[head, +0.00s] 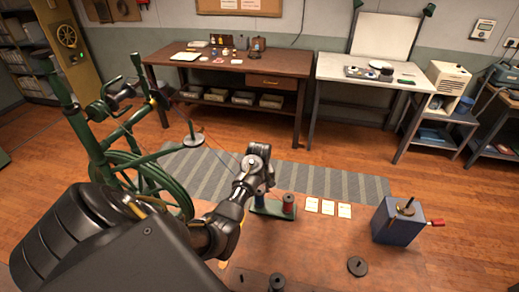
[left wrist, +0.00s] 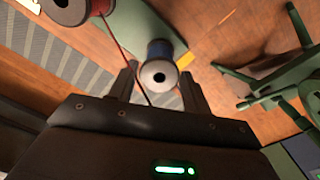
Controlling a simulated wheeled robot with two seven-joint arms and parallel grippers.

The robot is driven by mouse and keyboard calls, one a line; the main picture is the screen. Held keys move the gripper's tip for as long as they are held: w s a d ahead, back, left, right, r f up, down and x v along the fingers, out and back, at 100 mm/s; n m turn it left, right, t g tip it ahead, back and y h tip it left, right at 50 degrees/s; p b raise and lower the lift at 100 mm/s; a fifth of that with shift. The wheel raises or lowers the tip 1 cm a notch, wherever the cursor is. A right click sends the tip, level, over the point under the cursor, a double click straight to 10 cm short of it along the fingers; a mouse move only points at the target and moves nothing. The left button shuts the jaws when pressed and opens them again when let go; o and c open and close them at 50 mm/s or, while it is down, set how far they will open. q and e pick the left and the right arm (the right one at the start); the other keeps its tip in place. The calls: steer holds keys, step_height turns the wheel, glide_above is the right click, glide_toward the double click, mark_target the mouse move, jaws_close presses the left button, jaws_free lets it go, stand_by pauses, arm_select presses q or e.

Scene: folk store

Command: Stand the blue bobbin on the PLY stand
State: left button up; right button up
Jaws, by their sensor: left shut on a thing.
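My left gripper (head: 262,176) is shut on the blue bobbin (left wrist: 157,52), which sits between its two fingers in the left wrist view (left wrist: 158,84). In the head view only a sliver of blue (head: 262,192) shows below the gripper. A green stand (head: 268,210) lies directly beneath and beside it, with a red bobbin (head: 288,204) upright at its right end. I cannot tell whether the blue bobbin touches this stand. I cannot read any PLY label; a yellow tag (left wrist: 185,60) shows at the stand's edge. My right gripper is not in view.
Several pale cards (head: 328,207) lie right of the stand. A blue-grey box with a red crank (head: 398,222) stands further right, and a dark disc (head: 357,266) lies nearer. A green spinning wheel (head: 145,178) is at the left. The surface between the cards and disc is clear.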

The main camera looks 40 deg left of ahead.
arm_select(q)
steer(key=shift+f, duration=0.1)
steer(key=o, duration=0.8)
step_height(320, 180, up, 11)
steer(key=shift+p, duration=1.1)
steer(key=shift+f, duration=0.1)
